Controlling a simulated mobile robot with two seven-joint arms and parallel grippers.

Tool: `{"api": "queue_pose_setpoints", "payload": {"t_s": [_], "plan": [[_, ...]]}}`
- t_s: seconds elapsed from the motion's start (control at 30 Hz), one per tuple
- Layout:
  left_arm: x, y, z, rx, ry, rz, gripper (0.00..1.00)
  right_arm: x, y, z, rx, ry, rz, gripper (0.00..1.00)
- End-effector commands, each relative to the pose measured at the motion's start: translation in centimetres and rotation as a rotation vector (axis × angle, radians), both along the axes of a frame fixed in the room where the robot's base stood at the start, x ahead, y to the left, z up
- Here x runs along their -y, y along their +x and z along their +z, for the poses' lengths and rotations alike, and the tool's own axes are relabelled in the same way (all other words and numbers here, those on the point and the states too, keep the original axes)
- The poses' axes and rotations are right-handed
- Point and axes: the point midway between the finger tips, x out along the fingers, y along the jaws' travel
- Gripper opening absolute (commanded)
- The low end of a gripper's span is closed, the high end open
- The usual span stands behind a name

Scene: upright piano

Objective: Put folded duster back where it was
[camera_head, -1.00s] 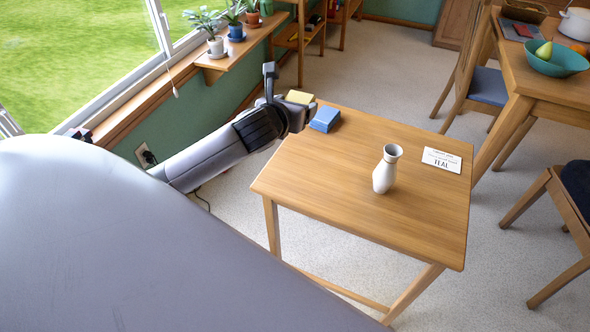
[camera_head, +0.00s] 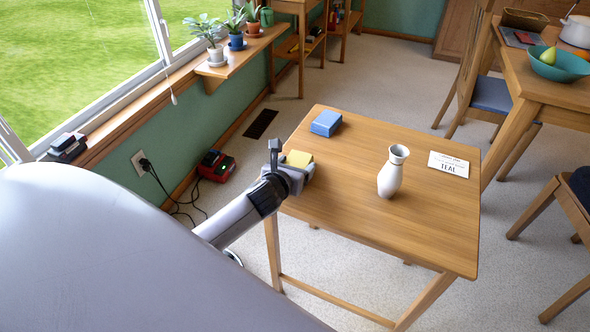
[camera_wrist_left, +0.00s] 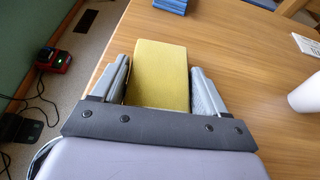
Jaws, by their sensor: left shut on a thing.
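A yellow folded duster (camera_head: 299,158) is between the fingers of my left gripper (camera_head: 297,170), over the left edge area of the wooden table. The left wrist view shows the yellow duster (camera_wrist_left: 158,72) between the two grey fingers of the left gripper (camera_wrist_left: 160,85), which is shut on it. Whether the duster touches the table top cannot be told. A blue folded duster (camera_head: 326,122) lies at the table's far left corner, beyond the gripper; its edge also shows in the left wrist view (camera_wrist_left: 171,5). My right gripper is not in view.
A white vase (camera_head: 391,174) stands on the wooden table (camera_head: 350,225), with a card reading TEAL (camera_head: 448,164) to its right. The table's front middle is clear. Potted plants stand on a sill shelf (camera_head: 240,57). A red charger (camera_head: 216,166) sits on the floor.

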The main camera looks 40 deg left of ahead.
Motion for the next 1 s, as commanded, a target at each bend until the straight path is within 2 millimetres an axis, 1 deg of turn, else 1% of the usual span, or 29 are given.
{"api": "queue_pose_setpoints", "payload": {"t_s": [0.27, 0.37, 0.4, 0.43, 0.47, 0.7, 0.8, 0.87, 1.0], "plan": [[0.0, 0.0, -0.1, 0.0, 0.001, 0.0, 0.5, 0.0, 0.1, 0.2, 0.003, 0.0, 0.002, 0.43], [0.0, 0.0, -0.4, 0.0, 0.001, 0.001, 0.5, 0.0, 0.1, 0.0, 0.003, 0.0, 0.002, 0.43], [0.0, 0.0, -0.4, 0.0, 0.001, 0.001, 0.84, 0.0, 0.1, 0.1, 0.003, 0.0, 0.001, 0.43], [0.0, 0.0, -0.4, 0.0, 0.001, 0.001, 0.93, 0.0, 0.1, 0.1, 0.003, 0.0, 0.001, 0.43], [0.0, 0.0, -0.4, 0.0, 0.001, 0.001, 0.99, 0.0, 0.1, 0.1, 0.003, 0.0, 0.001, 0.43], [0.0, 0.0, -0.3, 0.0, 0.001, 0.001, 0.99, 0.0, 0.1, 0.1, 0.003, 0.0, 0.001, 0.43], [0.0, 0.0, 0.1, 0.001, 0.0, 0.0, 0.99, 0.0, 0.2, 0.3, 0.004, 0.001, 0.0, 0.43], [0.1, -0.4, 0.1, 0.0, 0.001, 0.0, 0.99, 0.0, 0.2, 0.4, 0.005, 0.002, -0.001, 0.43], [0.4, -2.0, 0.8, -0.002, 0.002, -0.001, 0.99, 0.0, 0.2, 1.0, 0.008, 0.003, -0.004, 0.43]]}}
